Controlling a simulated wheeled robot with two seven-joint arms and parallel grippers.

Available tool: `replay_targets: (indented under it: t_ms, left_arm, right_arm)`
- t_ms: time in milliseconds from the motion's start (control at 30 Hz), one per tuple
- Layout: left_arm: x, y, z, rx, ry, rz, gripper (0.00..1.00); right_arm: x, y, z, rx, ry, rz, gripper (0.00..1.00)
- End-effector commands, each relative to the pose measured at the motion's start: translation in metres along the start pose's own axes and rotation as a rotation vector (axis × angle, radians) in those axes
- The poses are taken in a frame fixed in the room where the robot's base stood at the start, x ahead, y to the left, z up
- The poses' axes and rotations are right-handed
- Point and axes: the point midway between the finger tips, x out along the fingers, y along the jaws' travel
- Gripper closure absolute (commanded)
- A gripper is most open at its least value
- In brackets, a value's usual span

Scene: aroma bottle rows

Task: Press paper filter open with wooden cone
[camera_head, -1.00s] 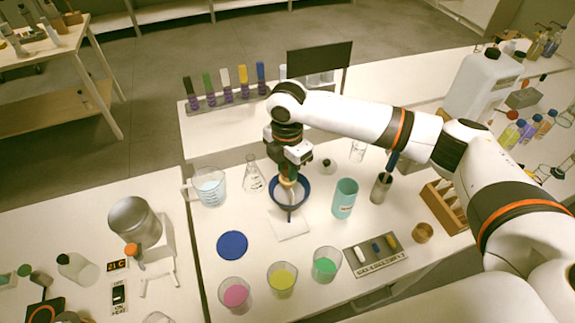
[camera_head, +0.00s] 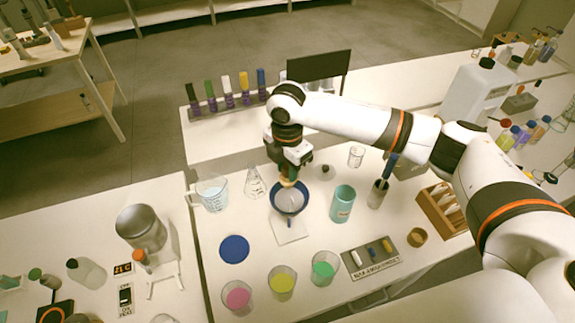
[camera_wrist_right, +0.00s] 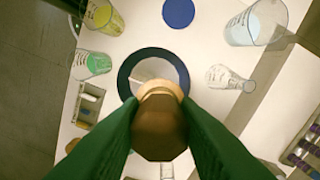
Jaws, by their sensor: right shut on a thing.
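My right gripper (camera_head: 287,172) is shut on the wooden cone (camera_head: 287,183), over the far side of the funnel. In the right wrist view, its green fingers hold the cone's brown body (camera_wrist_right: 160,130), and a paler tan part shows beyond it. The funnel (camera_head: 304,201) has a dark blue rim and stands over a square white base. The pale paper filter (camera_head: 290,199) lies inside; it also shows in the right wrist view (camera_wrist_right: 155,70). I cannot tell whether the cone touches the paper. My left gripper is not in view.
A teal cup (camera_head: 342,204) stands close right of the funnel. An Erlenmeyer flask (camera_head: 254,182) and a measuring jug (camera_head: 212,193) stand left. A blue disc (camera_head: 234,249) and beakers of pink, yellow and green liquid (camera_head: 323,269) are in front.

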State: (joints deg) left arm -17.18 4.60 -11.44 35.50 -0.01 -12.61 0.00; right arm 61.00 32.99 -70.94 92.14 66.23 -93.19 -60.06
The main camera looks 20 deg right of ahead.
Motion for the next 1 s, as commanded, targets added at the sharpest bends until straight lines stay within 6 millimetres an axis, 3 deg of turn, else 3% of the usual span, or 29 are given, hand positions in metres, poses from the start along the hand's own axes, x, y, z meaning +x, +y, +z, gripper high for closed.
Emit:
replay_targets:
  t_ms: [467,733,1000]
  left_arm:
    - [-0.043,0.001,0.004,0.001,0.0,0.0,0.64]
    - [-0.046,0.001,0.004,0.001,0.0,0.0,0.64]
    - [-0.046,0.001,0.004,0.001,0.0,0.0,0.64]
  right_arm:
    - [-0.038,0.0,0.0,0.0,0.0,0.0,0.93]
    - [-0.054,0.0,0.0,-0.001,0.0,-0.001,0.93]
    - [-0.055,0.0,0.0,0.0,0.0,0.0,0.93]
